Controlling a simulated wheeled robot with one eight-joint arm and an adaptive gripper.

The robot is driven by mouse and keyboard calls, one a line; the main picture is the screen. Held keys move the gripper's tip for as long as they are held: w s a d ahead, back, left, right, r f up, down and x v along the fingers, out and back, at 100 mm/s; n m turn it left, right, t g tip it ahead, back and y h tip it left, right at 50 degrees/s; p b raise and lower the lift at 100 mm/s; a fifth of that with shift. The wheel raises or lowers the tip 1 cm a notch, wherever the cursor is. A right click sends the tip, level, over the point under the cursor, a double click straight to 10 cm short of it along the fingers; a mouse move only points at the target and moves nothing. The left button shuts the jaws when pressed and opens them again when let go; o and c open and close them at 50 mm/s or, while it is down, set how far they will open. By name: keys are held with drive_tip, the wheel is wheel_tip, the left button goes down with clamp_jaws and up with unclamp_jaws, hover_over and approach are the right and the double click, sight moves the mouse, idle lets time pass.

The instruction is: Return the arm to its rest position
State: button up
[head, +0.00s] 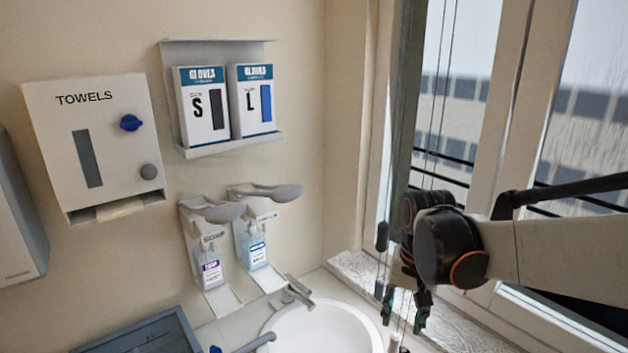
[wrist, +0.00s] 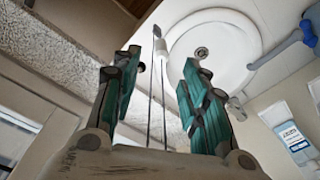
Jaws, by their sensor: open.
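My gripper (head: 404,316) is at the right in the head view, pointing down in front of the window, near the right side of the sink. Its dark-green fingers are apart in the wrist view (wrist: 162,66). Two thin blind cords (wrist: 150,105) show in the gap between the fingers there, with a pale pull at the end of one (wrist: 161,47). I cannot tell whether the cords pass between the fingers or behind them. Nothing is gripped. My arm reaches in from the right edge of the head view.
A white sink (head: 322,330) with a tap (head: 297,290) lies below and left. The window frame (head: 500,130) and stone sill (head: 372,275) are close to my gripper. Soap bottles (head: 210,272), a glove rack (head: 222,146) and a towel dispenser (head: 95,145) hang on the left wall.

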drive_tip(key=s+f+n+t+b, duration=0.4)
drive_tip(key=s+f+t+b, duration=0.2)
drive_tip(key=s+f+b, duration=0.4)
drive_tip(key=s+b, duration=0.3)
drive_tip(key=shift+s+n+b, duration=0.2)
drive_tip(key=shift+n+b, duration=0.1)
drive_tip(key=shift+n, duration=0.1)
drive_tip(key=shift+f, duration=0.1)
drive_tip(key=shift+c, duration=0.8)
drive_tip(key=shift+d, duration=0.1)
